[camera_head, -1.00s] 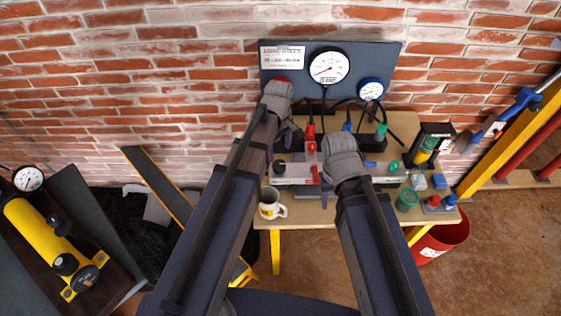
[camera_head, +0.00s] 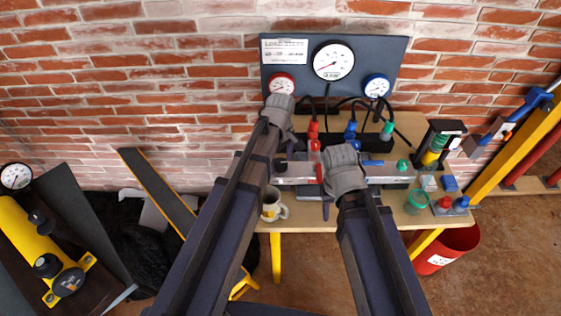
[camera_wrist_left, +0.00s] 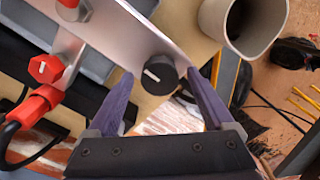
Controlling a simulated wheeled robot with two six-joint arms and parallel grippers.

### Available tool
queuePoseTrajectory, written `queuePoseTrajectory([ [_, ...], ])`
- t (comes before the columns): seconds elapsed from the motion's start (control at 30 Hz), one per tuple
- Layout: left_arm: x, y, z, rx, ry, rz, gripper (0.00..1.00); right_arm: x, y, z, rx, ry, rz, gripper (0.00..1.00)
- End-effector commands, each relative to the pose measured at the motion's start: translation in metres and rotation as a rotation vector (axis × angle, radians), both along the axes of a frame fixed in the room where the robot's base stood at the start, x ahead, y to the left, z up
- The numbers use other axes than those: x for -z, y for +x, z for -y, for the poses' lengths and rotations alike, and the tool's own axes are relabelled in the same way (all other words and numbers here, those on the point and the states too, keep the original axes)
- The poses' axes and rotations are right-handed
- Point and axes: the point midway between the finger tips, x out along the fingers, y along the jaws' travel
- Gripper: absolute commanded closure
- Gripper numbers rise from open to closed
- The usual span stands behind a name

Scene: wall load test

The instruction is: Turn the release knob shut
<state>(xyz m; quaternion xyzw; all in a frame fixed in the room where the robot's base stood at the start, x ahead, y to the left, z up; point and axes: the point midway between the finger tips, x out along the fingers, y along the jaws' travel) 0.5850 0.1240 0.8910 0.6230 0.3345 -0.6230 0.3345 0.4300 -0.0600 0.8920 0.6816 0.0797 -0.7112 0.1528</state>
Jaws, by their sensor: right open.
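The release knob (camera_wrist_left: 160,75) is round and black with a white mark, on a light metal manifold (camera_wrist_left: 117,27) in the left wrist view. My left gripper (camera_wrist_left: 162,79) is open, with one purple finger on each side of the knob. A gap shows around the knob; contact cannot be made out. In the head view my left gripper (camera_head: 286,142) is over the left end of the manifold (camera_head: 300,181), and the knob there is small and dark.
A mug (camera_head: 272,207) stands by the manifold's left end; its rim is close to my left finger in the wrist view (camera_wrist_left: 215,20). Red, blue and green hose fittings stand behind. A gauge panel (camera_head: 300,70) is at the wall. A green jar (camera_head: 416,202) stands to the right.

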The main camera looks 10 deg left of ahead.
Motion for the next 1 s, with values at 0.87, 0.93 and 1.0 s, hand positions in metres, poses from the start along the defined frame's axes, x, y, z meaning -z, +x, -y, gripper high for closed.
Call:
queuePoseTrajectory([
  [0.87,0.0,0.0,0.0,0.004,0.0,0.0,0.99,0.0,0.0,0.0,0.0,0.0,0.0,0.5],
  [0.93,0.0,0.0,0.0,0.015,0.0,0.0,0.99,0.0,0.0,0.0,0.0,0.0,0.0,0.5],
  [1.0,0.0,0.0,0.0,0.033,0.0,0.0,0.99,0.0,0.0,0.0,0.0,0.0,0.0,0.5],
])
